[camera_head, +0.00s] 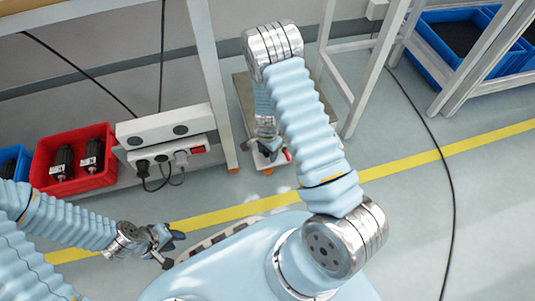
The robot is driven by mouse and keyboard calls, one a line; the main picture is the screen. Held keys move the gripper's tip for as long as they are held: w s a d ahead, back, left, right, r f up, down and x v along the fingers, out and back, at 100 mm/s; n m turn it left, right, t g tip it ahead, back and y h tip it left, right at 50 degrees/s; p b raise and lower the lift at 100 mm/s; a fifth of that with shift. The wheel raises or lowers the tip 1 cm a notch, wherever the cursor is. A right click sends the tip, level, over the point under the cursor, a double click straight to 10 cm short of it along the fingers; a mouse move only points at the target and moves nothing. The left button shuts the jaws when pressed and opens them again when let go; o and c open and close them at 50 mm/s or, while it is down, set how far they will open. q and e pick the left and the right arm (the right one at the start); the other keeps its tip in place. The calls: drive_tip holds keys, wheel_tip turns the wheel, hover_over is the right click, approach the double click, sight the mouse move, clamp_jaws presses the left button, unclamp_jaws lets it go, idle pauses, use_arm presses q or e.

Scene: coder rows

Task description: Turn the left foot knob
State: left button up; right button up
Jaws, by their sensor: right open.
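My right gripper (270,151) is open and points down at the near end of a low grey platform (243,90). Small red parts show at floor level close by, one beside the gripper (288,155) and one at the foot of a white table leg (233,170). They may be foot knobs, but they are too small to tell, and I cannot tell whether the gripper touches one. My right arm and wrist hide part of the platform. My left gripper (171,249) hangs low at the lower left, well away from these feet. Its finger gap is unclear.
A red bin (50,182) with dark motors and a blue bin (8,152) stand at the left. A white power box (165,122) with plugs is beside them. White frame legs (355,110) flank the platform. A black cable (445,160) crosses the open floor at right.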

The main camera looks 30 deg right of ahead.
drive_tip(key=shift+f, duration=0.35)
drive_tip(key=c, duration=0.8)
